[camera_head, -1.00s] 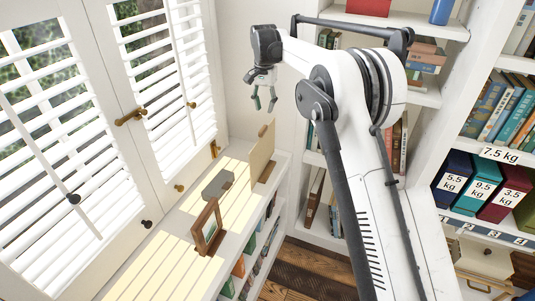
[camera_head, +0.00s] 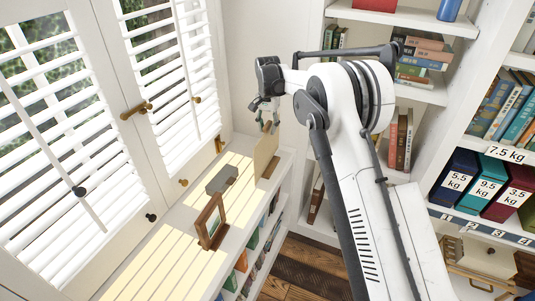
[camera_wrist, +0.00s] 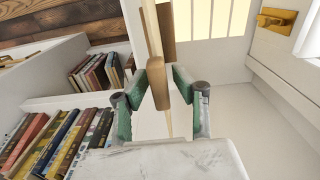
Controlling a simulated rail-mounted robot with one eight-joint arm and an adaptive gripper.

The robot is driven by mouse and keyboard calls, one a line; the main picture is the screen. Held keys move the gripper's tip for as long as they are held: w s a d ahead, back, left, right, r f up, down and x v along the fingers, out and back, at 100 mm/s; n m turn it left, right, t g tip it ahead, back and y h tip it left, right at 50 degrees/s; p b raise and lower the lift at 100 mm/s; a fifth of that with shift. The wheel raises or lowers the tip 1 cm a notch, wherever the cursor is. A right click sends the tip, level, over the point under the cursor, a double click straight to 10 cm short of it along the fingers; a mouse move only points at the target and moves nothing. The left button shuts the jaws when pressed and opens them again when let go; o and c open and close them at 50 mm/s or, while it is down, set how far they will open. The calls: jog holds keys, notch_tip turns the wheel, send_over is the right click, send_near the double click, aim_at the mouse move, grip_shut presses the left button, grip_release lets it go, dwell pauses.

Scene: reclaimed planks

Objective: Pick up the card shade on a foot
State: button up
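The card shade (camera_head: 265,152) is a thin beige panel standing upright on a wooden foot (camera_head: 270,168), at the far end of the white sill shelf. A small wooden grip is at its top. My gripper (camera_head: 268,121) is just above the shade's top edge, pointing down. In the wrist view my gripper (camera_wrist: 163,86) has its green finger pads apart, one on each side of the wooden grip (camera_wrist: 158,82). The card (camera_wrist: 151,30) shows nearly edge-on there. Gaps seem to remain beside the grip; contact is not clear.
A grey block (camera_head: 221,179) and a wooden picture frame (camera_head: 211,222) stand nearer on the same sill shelf (camera_head: 163,262). Shuttered windows (camera_head: 60,130) line the left. Bookshelves (camera_head: 440,95) stand right, and shelved books (camera_wrist: 60,140) are left in the wrist view.

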aim_at(267, 147)
notch_tip(267, 147, down, 3)
jog(key=shift+s+r, duration=0.1)
grip_shut()
dwell(0.4)
